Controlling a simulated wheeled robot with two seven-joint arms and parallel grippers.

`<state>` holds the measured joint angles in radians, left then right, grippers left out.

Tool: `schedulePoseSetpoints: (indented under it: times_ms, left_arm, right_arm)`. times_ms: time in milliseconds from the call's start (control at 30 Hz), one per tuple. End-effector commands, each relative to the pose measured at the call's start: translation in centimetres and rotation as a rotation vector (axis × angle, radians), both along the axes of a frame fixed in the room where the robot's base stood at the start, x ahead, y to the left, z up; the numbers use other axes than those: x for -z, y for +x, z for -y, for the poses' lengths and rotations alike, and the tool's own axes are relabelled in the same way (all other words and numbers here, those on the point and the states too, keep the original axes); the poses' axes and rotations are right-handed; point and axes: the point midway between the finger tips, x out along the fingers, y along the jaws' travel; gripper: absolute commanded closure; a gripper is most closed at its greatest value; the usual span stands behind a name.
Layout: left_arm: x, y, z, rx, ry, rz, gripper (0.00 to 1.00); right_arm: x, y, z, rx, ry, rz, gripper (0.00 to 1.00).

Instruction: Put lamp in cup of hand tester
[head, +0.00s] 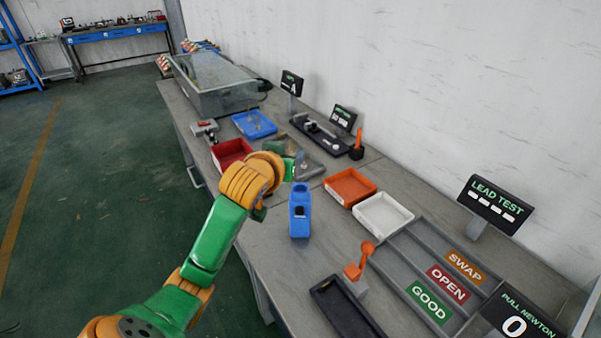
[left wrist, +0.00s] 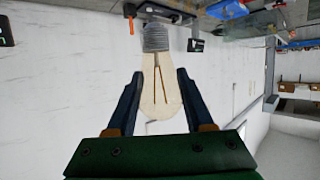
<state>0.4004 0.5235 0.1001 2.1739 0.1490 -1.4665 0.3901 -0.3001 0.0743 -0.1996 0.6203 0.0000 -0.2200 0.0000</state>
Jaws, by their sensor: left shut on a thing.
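The lamp (left wrist: 160,88) is a pale bulb with a grey threaded base, seen in the left wrist view. My left gripper (left wrist: 158,85) is shut on its glass, one dark finger on each side, with the threaded base pointing away from the palm. In the head view my left gripper (head: 290,166) is over the table, mostly behind its own orange wrist, and I cannot make out the lamp there. The blue hand tester (head: 300,222) stands upright on the table, just right of and nearer than my gripper, apart from it. Its cup is at the top. My right gripper is not in view.
An orange tray (head: 351,199) and a white tray (head: 383,231) lie right of the tester. A red tray (head: 228,151) and blue tray (head: 254,124) are farther back. An orange-handled lever (head: 358,266) and sorting lanes marked GOOD, OPEN and SWAP (head: 430,302) are nearer.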

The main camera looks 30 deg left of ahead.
Motion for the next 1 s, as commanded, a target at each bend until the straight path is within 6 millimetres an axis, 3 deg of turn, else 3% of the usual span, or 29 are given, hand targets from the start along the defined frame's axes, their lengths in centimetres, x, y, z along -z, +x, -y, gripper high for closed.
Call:
schedulePoseSetpoints:
  times_ms: [100,200,400,600,900,933,1000]
  left_arm:
    - [2.3,3.3,-0.6,0.000,-0.003,-0.008,1.00]
    - [4.7,5.2,-1.0,0.000,-0.001,-0.006,1.00]
    - [7.2,7.2,-1.4,0.001,0.000,-0.002,1.00]
    - [10.1,7.2,-1.4,0.004,0.001,-0.001,1.00]
    - [10.5,7.2,-1.4,0.003,0.001,0.000,1.00]
    - [10.5,7.2,-1.4,0.003,0.001,0.000,0.45]
    - [10.4,7.2,-1.4,0.003,0.001,0.001,0.26]
  right_arm:
    - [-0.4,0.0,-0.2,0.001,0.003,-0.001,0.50]
    - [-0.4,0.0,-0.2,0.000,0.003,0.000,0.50]
    - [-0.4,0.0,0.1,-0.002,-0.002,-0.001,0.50]
    - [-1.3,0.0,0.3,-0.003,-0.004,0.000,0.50]
    - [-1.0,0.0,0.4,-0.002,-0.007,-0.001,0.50]
    - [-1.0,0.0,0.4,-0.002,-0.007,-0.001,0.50]
    - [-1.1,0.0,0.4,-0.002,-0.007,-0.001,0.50]
